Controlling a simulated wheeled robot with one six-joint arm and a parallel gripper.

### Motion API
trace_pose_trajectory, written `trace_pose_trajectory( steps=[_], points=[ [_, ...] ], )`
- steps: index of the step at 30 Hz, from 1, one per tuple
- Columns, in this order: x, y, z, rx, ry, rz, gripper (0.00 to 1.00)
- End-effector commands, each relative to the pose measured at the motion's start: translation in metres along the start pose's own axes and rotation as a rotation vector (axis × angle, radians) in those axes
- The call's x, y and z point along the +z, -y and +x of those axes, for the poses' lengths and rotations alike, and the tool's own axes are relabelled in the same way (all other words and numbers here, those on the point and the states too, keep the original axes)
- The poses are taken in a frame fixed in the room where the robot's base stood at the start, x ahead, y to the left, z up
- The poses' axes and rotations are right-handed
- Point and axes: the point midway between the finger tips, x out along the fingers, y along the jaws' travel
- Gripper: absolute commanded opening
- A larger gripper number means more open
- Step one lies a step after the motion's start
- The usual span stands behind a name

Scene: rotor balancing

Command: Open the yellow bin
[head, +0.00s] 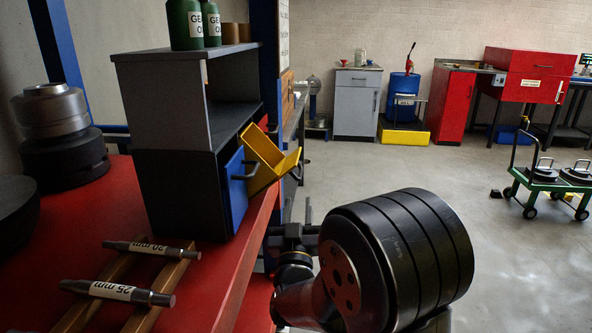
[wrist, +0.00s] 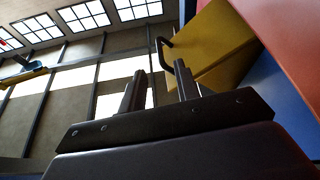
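The yellow bin (head: 264,151) is tipped outward from the dark cabinet (head: 178,192) on the red bench, its open top showing as a V in the head view. A dark handle sits on its front, at the right. In the wrist view the yellow bin (wrist: 212,45) fills the upper right, and its black handle (wrist: 163,53) shows just beyond the fingertips. My gripper (wrist: 159,68) has its two fingers apart with nothing between them. In the head view it is low and right of the bin, partly hidden by my arm. Contact with the handle cannot be told.
A blue bin (head: 236,187) with a handle is left of the yellow one. The red bench (head: 215,270) holds labelled shafts (head: 118,291) on wooden rails. Green oil bottles (head: 186,25) stand on the shelf top. The floor (head: 390,175) beyond my arm is open; a green cart (head: 545,185) stands right.

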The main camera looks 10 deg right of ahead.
Motion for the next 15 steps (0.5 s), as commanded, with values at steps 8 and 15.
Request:
trace_pose_trajectory(
  steps=[8,15],
  points=[
    [0.0,-0.001,0.048,0.002,-0.001,-0.001,0.31],
    [0.0,0.0,0.085,0.0,0.001,0.0,0.31]
  ],
)
